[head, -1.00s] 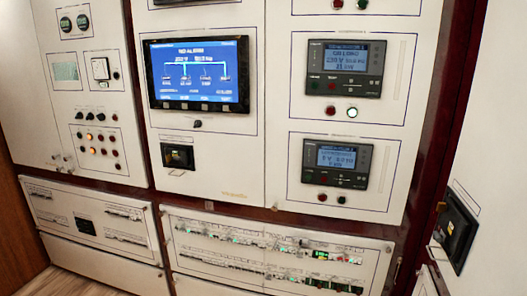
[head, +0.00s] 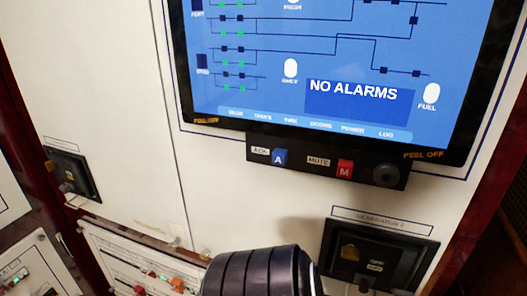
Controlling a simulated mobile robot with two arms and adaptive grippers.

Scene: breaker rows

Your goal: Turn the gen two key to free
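A dark recessed panel labelled GENERATOR with what looks like a 2 (head: 380,256) is at the lower right of the head view. It has a yellowish piece (head: 348,252) at its left and small, hard-to-read markings beside it. A small knob or key (head: 366,285) shows at its lower edge, partly cut off by the frame; I cannot tell its setting. A dark ribbed part of one of my arms rises at the bottom middle, left of the panel. No gripper fingers show.
A large blue screen (head: 320,55) reading NO ALARMS fills the top, with a blue A button (head: 280,157) and a red M button (head: 344,169) below. Another dark recessed panel (head: 72,176) is at left. A breaker row (head: 150,268) runs along the lower left.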

